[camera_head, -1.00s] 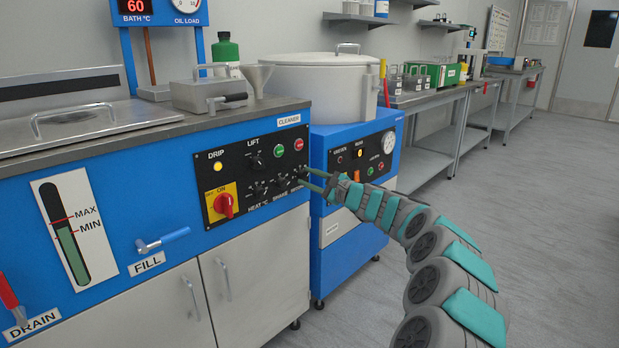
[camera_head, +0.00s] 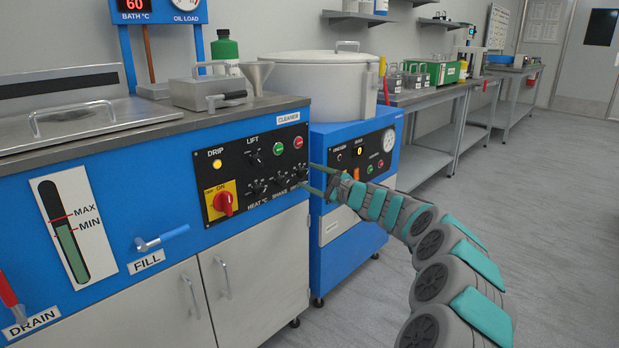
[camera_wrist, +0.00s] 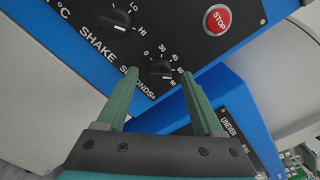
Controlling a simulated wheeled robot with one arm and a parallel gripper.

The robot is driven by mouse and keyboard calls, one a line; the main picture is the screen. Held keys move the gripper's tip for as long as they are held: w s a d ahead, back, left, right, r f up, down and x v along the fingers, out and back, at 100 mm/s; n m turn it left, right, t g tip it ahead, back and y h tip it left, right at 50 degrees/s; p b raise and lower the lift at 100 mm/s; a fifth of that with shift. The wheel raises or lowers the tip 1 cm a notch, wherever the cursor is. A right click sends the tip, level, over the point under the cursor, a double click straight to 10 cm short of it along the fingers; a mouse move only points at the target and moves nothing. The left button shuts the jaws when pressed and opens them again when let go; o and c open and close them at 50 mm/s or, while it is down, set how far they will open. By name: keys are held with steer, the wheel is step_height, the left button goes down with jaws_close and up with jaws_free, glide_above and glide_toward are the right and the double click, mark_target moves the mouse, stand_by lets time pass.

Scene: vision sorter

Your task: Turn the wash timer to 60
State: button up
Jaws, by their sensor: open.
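The wash timer is a small black knob (camera_wrist: 160,70) on the black control panel, lettered SECONDS, with marks including 30, 45, 60 and 90 around it. A pale mark shows on its lower right side, near the 60 to 90 end; its exact setting is hard to read. My gripper (camera_wrist: 158,80) is open, with one green finger on each side of the knob in the wrist view and nothing held. Contact cannot be told. In the head view, my gripper (camera_head: 308,175) is at the right end of the panel, and its fingers partly cover that area.
The SHAKE knob (camera_wrist: 115,20) is close by at upper left, and a red STOP button (camera_wrist: 217,20) is at upper right. A red and yellow switch (camera_head: 223,203) is farther left. The blue spinner cabinet (camera_head: 345,240) stands right behind my gripper. The floor at right is open.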

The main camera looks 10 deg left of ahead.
steer(key=v, duration=0.7)
steer(key=s+a+r+n+g+y, duration=0.1)
steer(key=s+a+r+n+g, duration=0.25)
steer(key=s, duration=0.35)
steer(key=s+a+r+n+g+y, duration=0.1)
steer(key=s+a+r+n+g, duration=0.1)
steer(key=s+a+r+n, duration=0.3)
steer(key=s+f+n+g+h, duration=0.2)
steer(key=s+n, duration=0.1)
steer(key=s, duration=0.7)
steer(key=s+f+n+g+h, duration=0.2)
steer(key=s+f+g, duration=0.1)
steer(key=s, duration=0.7)
steer(key=s+d+f+n+g+h, duration=0.1)
steer(key=s+d+f+h, duration=0.5)
steer(key=s+d, duration=0.7)
steer(key=s+d+f+n+g+h, duration=0.1)
steer(key=s+d+f+n+h, duration=0.1)
steer(key=s+d+f+h, duration=0.4)
steer(key=s+d+f, duration=0.3)
steer(key=s+d, duration=0.4)
steer(key=s, duration=0.2)
steer(key=shift+f+p, duration=0.15)
steer(key=shift+p, duration=0.25)
